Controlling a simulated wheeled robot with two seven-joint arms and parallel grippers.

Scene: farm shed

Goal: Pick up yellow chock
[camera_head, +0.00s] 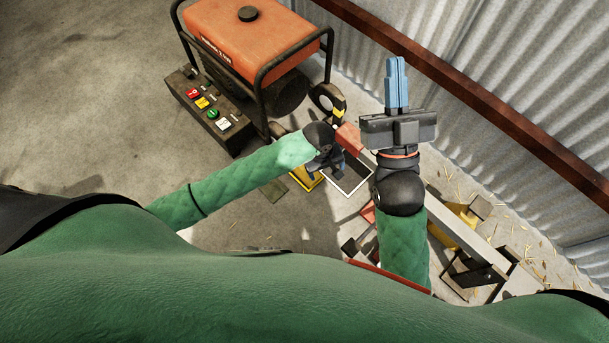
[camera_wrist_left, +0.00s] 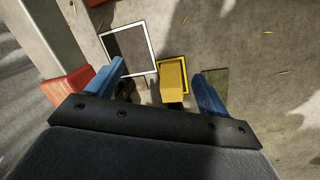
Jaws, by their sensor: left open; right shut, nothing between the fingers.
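The yellow chock (camera_wrist_left: 173,82) is a small yellow block on the floor in the left wrist view, at a yellow-outlined square (camera_wrist_left: 184,62). It lies between the two blue fingers of my left gripper (camera_wrist_left: 160,73), which is open and empty, nearer the right finger. In the head view my left gripper (camera_head: 322,168) reaches down over this spot. Its wrist hides most of the chock there, and only yellow edging (camera_head: 304,180) shows. The gap between fingers and chock is hard to judge. My right gripper (camera_head: 397,68) is shut and empty, its blue fingers pointing toward the wall.
A white-outlined dark square (camera_wrist_left: 128,48) lies beside the yellow one. A red block (camera_wrist_left: 69,86) is at the left. An orange generator (camera_head: 245,40) and a button box (camera_head: 209,112) stand upper left. A corrugated wall (camera_head: 500,75) bounds the right. Floor at the left is open.

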